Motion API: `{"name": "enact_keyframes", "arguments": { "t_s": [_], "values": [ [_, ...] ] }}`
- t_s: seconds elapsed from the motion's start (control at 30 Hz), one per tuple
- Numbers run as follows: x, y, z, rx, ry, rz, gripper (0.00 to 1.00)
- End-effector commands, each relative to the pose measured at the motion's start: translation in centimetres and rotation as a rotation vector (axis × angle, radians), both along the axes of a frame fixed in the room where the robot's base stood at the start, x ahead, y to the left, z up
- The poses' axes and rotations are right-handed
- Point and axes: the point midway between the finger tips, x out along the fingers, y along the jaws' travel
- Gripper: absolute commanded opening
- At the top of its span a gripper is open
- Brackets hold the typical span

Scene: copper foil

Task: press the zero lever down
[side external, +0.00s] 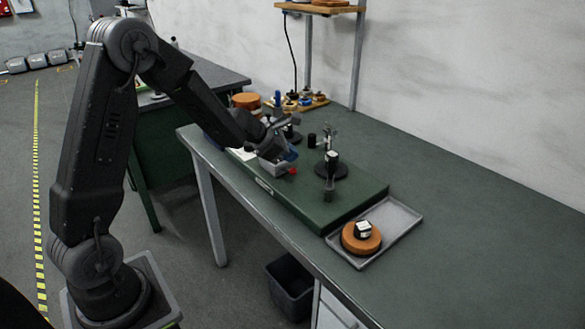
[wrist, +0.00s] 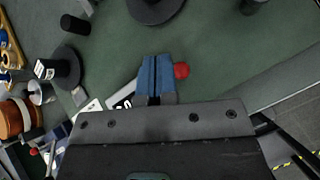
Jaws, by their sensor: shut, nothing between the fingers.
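A small red knob (side external: 292,171), which looks like the end of the zero lever, shows low beside my gripper at the green block's left part. In the wrist view the red knob (wrist: 181,70) is just right of my fingertips. The rest of the lever is hidden behind the fingers, or cannot be made out. My gripper (side external: 291,155) is shut and empty, its blue fingers (wrist: 157,72) together and pointing down over the green block. I cannot tell whether the fingers touch the lever.
The green block (side external: 340,200) carries black round-based stands (side external: 330,172) right of my gripper. The bench's right side is clear.

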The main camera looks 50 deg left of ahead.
Motion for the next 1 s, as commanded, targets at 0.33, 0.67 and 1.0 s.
{"name": "enact_keyframes", "arguments": {
  "t_s": [0.33,0.67,1.0],
  "values": [
    [0.00,0.00,0.00,0.000,0.000,0.000,0.00],
    [0.00,-0.11,-0.23,0.000,0.001,-0.001,0.00],
    [0.00,-0.35,-0.81,0.000,0.000,0.000,0.00]
  ]
}}
